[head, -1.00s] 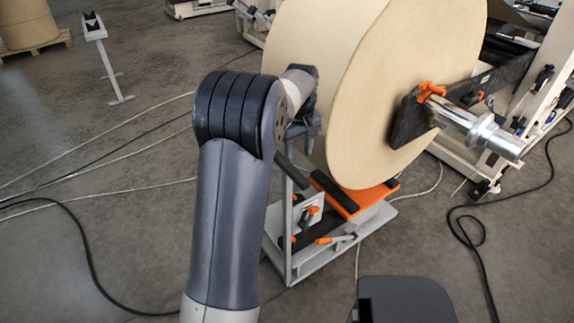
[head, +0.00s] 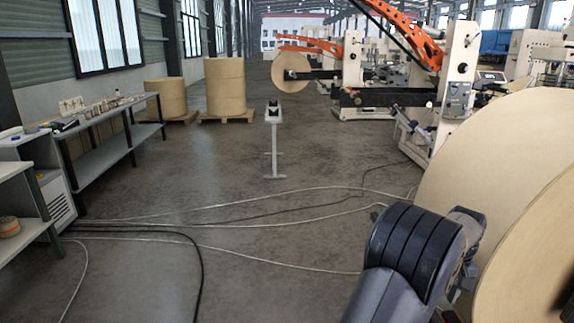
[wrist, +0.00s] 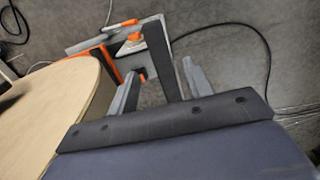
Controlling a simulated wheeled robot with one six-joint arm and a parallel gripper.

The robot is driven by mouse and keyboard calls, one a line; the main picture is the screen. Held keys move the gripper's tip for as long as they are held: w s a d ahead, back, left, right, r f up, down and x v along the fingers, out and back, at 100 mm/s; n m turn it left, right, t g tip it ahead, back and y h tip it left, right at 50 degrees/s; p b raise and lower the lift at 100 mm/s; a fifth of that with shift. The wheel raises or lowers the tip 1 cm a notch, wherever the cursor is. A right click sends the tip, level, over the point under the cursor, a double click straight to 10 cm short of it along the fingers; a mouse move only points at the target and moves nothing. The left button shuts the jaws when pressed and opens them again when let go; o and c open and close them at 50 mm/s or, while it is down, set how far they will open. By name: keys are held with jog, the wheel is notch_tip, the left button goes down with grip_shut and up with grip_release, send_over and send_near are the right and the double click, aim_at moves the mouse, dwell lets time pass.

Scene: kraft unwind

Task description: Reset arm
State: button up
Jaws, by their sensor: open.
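My gripper (wrist: 160,88) shows in the wrist view with its two grey fingers apart and nothing between them. In the head view my arm rises at the lower right, beside the big kraft paper roll (head: 492,155); the fingers cannot be made out there. In the wrist view the roll (wrist: 52,118) fills the left side, close to my gripper. A grey and orange roll cart (wrist: 100,38) lies beyond the fingers, low near the floor.
Cables (head: 240,218) cross the floor. A grey stand (head: 273,140) stands in the middle distance. A workbench (head: 95,150) lines the left wall, with paper rolls on pallets (head: 226,90) behind it. Machines (head: 380,95) fill the right.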

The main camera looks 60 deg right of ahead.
notch_tip(320, 180, down, 6)
jog(key=shift+p, duration=0.35)
jog(key=shift+w+a, duration=0.15)
jog(key=shift+w, duration=0.1)
jog(key=shift+w+a, duration=0.3)
jog(key=shift+w, duration=0.05)
jog(key=shift+w, duration=0.1)
